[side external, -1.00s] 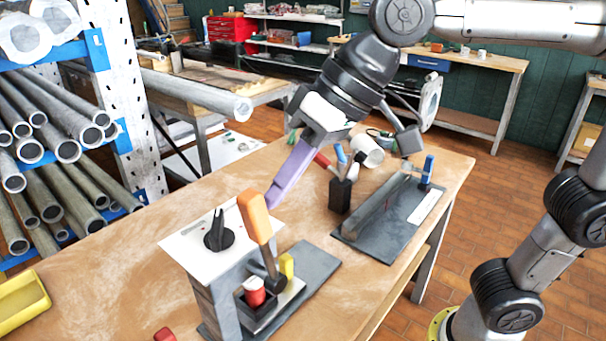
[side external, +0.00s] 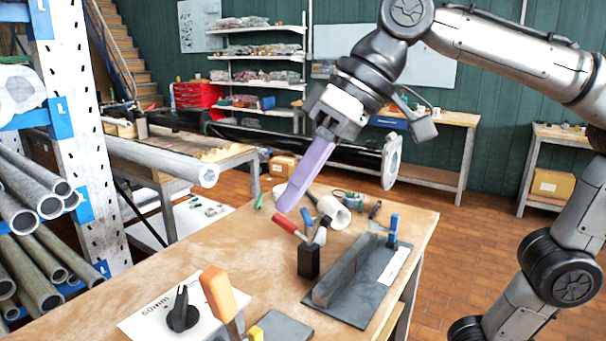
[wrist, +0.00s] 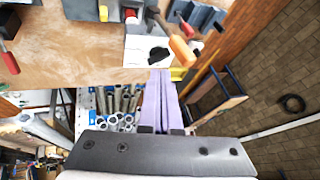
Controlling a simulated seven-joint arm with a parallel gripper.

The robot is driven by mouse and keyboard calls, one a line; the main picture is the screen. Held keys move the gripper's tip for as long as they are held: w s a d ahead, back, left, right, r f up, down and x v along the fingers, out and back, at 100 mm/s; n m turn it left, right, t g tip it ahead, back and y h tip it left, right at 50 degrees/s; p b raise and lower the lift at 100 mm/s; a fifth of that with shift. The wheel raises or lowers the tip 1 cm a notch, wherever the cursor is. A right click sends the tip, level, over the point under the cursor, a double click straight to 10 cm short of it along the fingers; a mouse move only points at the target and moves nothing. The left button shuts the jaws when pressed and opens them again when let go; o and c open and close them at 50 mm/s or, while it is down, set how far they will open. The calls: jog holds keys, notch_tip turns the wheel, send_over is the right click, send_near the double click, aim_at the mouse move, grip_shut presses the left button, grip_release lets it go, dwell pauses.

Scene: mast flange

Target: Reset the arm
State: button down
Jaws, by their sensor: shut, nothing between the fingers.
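My gripper (side external: 286,205) has long lavender fingers, closed together with nothing between them. It hangs tilted in the air above the bench (side external: 250,240), apart from everything on it. In the wrist view my gripper (wrist: 160,75) points toward a white plate with a black pointer knob (wrist: 158,54) and an orange handle (wrist: 181,50). A long dark mast (side external: 300,146) with a pale flange (side external: 392,162) lies behind.
A black holder (side external: 308,262) with red- and blue-handled tools stands below the fingers. A dark plate (side external: 365,285) with a blue-handled clamp lies right of it. A white roll (side external: 335,212) lies at the back. A pipe rack (side external: 40,235) stands left. Air around my gripper looks clear.

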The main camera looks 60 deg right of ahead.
jog(key=s+d+m, duration=0.1)
jog(key=s+d, duration=0.2)
jog(key=d, duration=0.2)
jog(key=s+d+f+h, duration=0.1)
jog(key=d+f, duration=0.2)
jog(key=f, duration=0.3)
jog(key=s+d+f+h, duration=0.2)
jog(key=d+f, duration=0.1)
jog(key=f, duration=0.4)
jog(key=s+d+f+t+h, duration=0.1)
jog(key=s+d+f, duration=0.1)
jog(key=f, duration=0.5)
jog(key=shift+d+f+m, duration=0.15)
jog(key=shift+d+m, duration=0.15)
jog(key=shift+d, duration=0.3)
